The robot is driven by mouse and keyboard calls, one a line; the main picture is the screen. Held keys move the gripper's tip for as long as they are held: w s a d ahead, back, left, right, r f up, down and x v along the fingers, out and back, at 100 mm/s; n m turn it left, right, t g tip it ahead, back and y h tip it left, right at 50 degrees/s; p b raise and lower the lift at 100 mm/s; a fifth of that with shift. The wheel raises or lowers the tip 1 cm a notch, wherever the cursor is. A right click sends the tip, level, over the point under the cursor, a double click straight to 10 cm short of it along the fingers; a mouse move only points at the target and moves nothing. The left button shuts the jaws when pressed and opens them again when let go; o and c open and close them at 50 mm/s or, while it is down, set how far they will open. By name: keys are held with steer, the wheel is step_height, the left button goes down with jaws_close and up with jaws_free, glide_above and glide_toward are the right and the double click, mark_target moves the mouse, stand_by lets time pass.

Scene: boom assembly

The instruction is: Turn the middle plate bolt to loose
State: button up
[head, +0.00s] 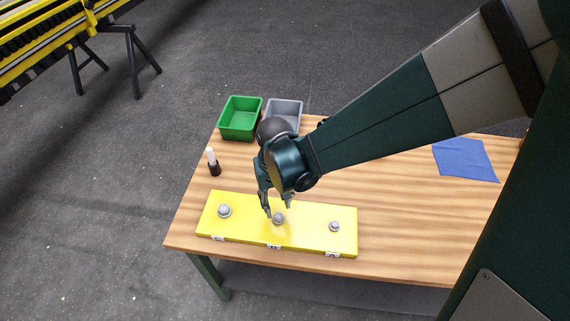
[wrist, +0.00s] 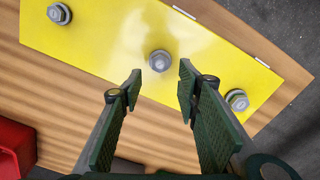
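A yellow plate (head: 305,235) lies on the wooden table with three grey bolts in a row. The middle bolt (head: 278,218) stands at the plate's centre; it also shows in the wrist view (wrist: 160,61). The left bolt (head: 224,211) and the right bolt (head: 334,226) stand on either side. My gripper (head: 275,212) is just above the plate near the middle bolt. In the wrist view my gripper (wrist: 158,82) is open, with the middle bolt just beyond and between its two fingertips. Nothing is between the fingers, and they appear apart from the bolt.
A green bin (head: 240,118) and a grey bin (head: 286,108) stand at the table's back left. A small black-and-white bottle (head: 212,162) stands behind the plate's left end. A blue cloth (head: 465,160) lies at the right. The table right of the plate is clear.

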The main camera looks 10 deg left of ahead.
mark_target(278, 214)
steer(key=shift+f, duration=2.75)
steer(key=c, duration=0.9)
